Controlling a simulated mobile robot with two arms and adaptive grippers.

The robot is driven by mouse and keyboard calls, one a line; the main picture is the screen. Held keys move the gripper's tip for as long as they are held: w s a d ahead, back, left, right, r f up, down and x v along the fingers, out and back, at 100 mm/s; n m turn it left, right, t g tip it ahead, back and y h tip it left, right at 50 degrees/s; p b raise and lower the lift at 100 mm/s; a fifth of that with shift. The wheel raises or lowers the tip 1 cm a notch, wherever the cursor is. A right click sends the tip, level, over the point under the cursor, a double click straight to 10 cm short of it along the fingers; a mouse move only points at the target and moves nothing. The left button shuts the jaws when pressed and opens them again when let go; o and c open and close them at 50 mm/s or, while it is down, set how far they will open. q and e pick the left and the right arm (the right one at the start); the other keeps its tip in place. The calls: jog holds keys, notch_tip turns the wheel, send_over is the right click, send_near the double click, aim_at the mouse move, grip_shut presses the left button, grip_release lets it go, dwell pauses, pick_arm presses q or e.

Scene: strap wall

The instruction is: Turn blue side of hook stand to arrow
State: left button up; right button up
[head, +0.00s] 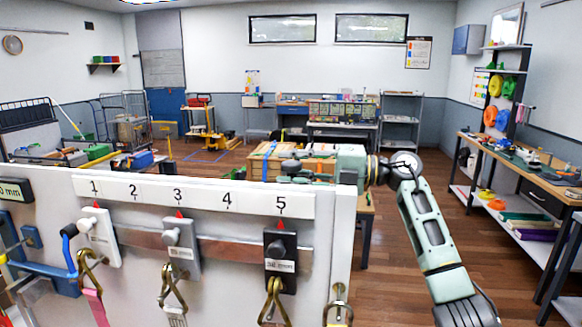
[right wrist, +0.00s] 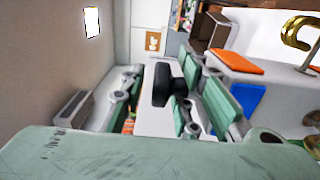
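I cannot clearly make out a hook stand. In the right wrist view, an orange panel (right wrist: 238,62) and a blue panel (right wrist: 247,101) show near a brass hook (right wrist: 300,33); I cannot tell whether they belong together. In the head view, small red arrows (head: 179,214) point up at numbers on the white wall's strip (head: 228,200). My left gripper is not in view.
Brass hooks hang under tagged holders, such as the black one (head: 281,262), on the wall's metal rail (head: 226,250). A blue hook (head: 69,232) is at the left. A wooden crate (head: 318,165) stands behind. A workbench (head: 545,176) lines the right; floor between is open.

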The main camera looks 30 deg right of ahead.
jog(key=shift+s+d, duration=0.1)
jog(key=shift+d, duration=0.05)
jog(key=v, duration=1.1)
jog(key=shift+s+d, duration=0.2)
jog(key=shift+d, duration=0.05)
